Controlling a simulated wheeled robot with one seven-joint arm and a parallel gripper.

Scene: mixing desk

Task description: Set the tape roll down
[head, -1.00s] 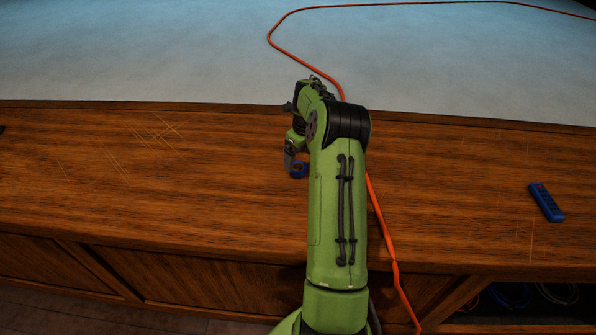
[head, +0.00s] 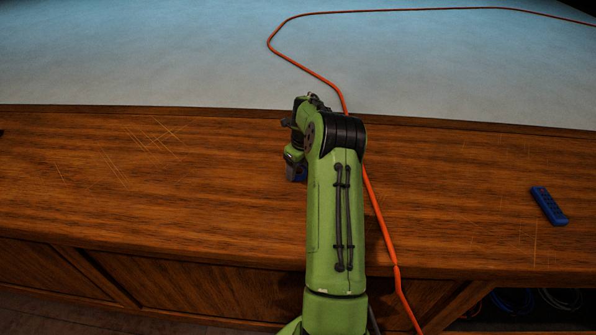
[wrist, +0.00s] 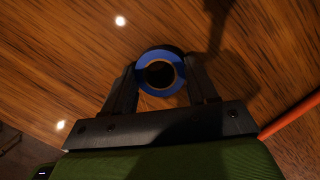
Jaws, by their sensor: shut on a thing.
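The tape roll is a blue ring (wrist: 177,66) with a dark hole, seen between the two dark fingers of my gripper (wrist: 160,80) in the wrist view. My gripper is shut on it. In the head view a small part of the blue tape roll (head: 301,175) shows beside my green arm, over the wooden desk top (head: 200,190). My gripper there is mostly hidden behind the arm. I cannot tell whether the roll touches the wood.
A blue remote-like object (head: 549,205) lies on the desk at the right. An orange cable (head: 376,210) runs across the desk beside my arm and over its front edge. It also crosses the wrist view (wrist: 290,117). The wood to the left is clear.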

